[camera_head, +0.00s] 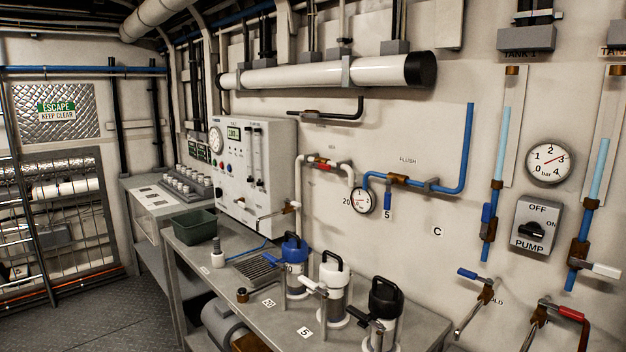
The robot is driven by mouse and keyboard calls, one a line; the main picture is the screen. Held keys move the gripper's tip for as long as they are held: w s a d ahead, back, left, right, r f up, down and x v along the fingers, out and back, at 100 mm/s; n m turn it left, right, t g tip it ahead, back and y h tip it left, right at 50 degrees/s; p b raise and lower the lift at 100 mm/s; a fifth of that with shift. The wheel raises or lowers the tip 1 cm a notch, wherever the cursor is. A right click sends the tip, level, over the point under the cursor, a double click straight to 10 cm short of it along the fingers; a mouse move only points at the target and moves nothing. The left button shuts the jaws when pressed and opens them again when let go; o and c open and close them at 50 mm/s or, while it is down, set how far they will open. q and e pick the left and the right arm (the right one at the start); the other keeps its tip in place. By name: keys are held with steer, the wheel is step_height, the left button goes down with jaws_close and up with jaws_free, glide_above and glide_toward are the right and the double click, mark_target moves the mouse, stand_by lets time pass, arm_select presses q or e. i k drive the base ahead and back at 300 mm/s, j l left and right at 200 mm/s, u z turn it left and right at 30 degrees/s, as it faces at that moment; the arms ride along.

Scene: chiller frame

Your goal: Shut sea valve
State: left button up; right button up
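The sea valve (322,162) is on the white pipe on the back wall, under a small label that seems to read SEA. It has a brownish body and a red handle. The handle appears to lie roughly along the pipe, but it is too small to be sure. To its right, a flush valve (398,179) sits on a blue pipe below the FLUSH label, with a blue handle (388,200) hanging down across the pipe. A round gauge (362,200) is between the two pipes. Neither of my grippers is in view.
A grey bench (408,317) below the valves carries blue, white and black-topped canisters and a green bin (194,226). A control box (252,178) stands out left of the sea valve. The pump switch (535,228) is at right. Floor shows at lower left.

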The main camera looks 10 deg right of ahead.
mark_target(326, 167)
steer(key=i+z, duration=0.25)
steer(key=i+j+z, duration=0.1)
steer(key=i+z, duration=0.2)
steer(key=i+j, duration=0.1)
steer(key=j, duration=0.25)
steer(key=i+j, duration=0.15)
steer(key=j, duration=0.15)
steer(key=i+j, duration=0.1)
steer(key=j, duration=0.25)
steer(key=i+j+u, duration=0.1)
steer(key=j, duration=0.2)
